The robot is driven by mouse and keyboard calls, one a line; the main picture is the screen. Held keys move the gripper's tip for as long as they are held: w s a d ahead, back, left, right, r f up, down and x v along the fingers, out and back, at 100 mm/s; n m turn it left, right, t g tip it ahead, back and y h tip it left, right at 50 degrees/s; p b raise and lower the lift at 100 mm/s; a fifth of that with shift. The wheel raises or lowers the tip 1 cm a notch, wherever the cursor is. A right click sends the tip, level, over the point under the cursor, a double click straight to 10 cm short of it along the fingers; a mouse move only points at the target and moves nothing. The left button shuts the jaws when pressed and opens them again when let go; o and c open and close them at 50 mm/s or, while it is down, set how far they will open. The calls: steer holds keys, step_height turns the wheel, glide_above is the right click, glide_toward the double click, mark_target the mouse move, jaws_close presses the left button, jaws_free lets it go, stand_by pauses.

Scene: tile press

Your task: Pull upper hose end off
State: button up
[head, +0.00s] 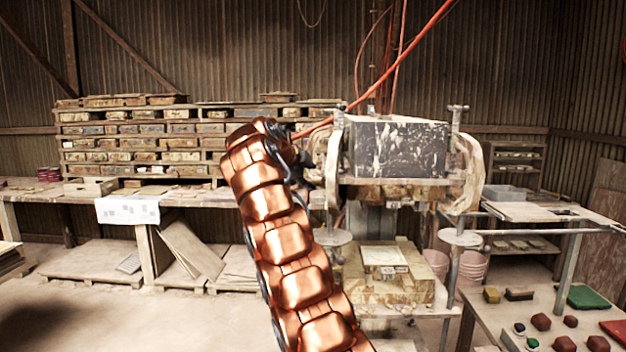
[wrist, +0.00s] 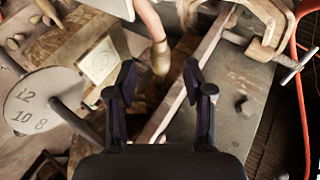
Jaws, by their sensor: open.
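In the wrist view my gripper (wrist: 160,80) is open, with its two dark fingers apart and nothing held. A pinkish hose (wrist: 149,18) comes down from the top edge and ends in a brass-coloured end piece (wrist: 160,58). This end piece shows in the gap between the fingertips, apparently beyond them; I cannot tell whether it is the upper end. The press (head: 398,148) stands right of my copper arm in the head view. An orange-red hose (head: 402,58) slants down to it and passes behind my arm. My gripper is mostly hidden there.
A clamp (wrist: 262,28) and bolt sit on the press's grey plate (wrist: 232,92). A round numbered disc (wrist: 40,100) is at left. Another orange hose stretch (wrist: 301,100) runs along the right edge.

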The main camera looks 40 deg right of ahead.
mark_target(314, 180)
steer(key=shift+p+x, duration=0.3)
steer(key=shift+x, duration=1.3)
steer(key=shift+c, duration=0.5)
jaws_close()
